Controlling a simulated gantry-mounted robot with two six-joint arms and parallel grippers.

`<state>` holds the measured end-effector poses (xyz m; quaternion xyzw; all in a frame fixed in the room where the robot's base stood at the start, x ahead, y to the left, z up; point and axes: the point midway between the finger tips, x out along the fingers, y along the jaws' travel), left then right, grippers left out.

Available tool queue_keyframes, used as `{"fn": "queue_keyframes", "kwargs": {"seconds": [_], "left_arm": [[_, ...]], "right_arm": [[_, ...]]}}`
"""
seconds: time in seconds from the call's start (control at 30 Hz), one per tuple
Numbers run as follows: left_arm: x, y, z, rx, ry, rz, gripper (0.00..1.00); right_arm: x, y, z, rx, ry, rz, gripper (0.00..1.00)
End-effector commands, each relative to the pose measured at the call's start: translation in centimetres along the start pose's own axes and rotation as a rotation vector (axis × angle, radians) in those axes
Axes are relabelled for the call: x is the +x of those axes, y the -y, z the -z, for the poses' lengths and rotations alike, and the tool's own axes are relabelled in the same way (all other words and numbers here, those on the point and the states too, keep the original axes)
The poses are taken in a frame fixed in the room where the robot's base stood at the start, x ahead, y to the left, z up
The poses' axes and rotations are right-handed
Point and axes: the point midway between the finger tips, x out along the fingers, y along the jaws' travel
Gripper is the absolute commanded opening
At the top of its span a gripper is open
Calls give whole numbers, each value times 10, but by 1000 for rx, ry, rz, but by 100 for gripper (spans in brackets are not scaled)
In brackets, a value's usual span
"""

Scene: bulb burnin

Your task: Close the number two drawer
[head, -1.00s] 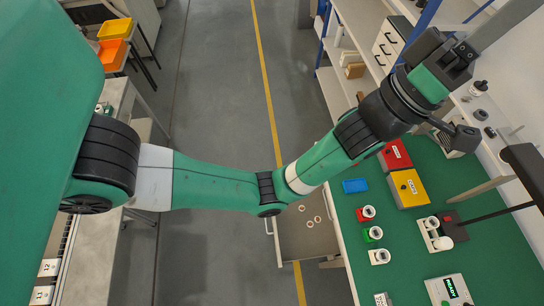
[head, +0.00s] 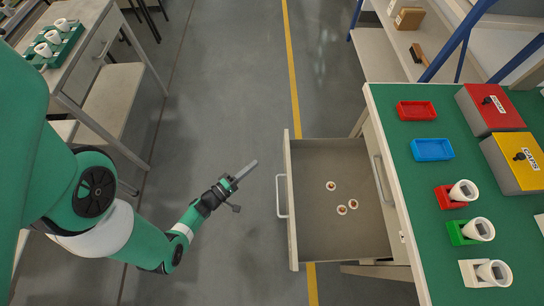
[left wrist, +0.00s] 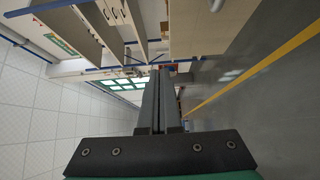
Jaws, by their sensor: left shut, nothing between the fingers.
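An open drawer (head: 341,252) sticks out to the left from the green-topped bench in the head view. Its front panel, with a pale bar handle (head: 281,196), faces left. Three small round pieces (head: 342,210) lie inside it. No number can be read on the drawer. My left gripper (head: 252,166) is shut and empty, a little left of the drawer front and apart from it. Its closed fingers (left wrist: 157,95) also show in the left wrist view, with nothing between them. My right gripper is not in view.
Another handle (head: 384,180) is on the bench front above the open drawer. Red and blue trays (head: 432,150), boxes and cups stand on the green bench top (head: 395,105). A table with a cup rack (head: 55,42) stands at left. Grey floor (head: 235,100) lies between.

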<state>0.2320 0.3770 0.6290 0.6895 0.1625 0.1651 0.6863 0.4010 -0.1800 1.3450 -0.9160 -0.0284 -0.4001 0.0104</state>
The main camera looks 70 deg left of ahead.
Motion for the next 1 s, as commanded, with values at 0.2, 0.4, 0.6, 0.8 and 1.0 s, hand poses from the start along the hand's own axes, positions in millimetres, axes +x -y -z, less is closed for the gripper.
{"fn": "queue_keyframes", "kwargs": {"seconds": [0.2, 0.4, 0.6, 0.8, 1.0], "left_arm": [[-8, 25, 14, -6, -64, 8, 0], [-1, 24, 14, -2, -59, 6, 0], [27, 26, 15, -1, -53, 2, 0], [72, 27, 17, -3, -55, 2, 0], [106, 29, 7, -3, -54, 3, 0]], "right_arm": [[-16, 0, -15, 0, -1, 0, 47], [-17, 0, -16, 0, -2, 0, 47], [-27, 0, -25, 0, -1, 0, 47], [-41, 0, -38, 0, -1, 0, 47], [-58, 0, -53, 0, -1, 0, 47]]}}
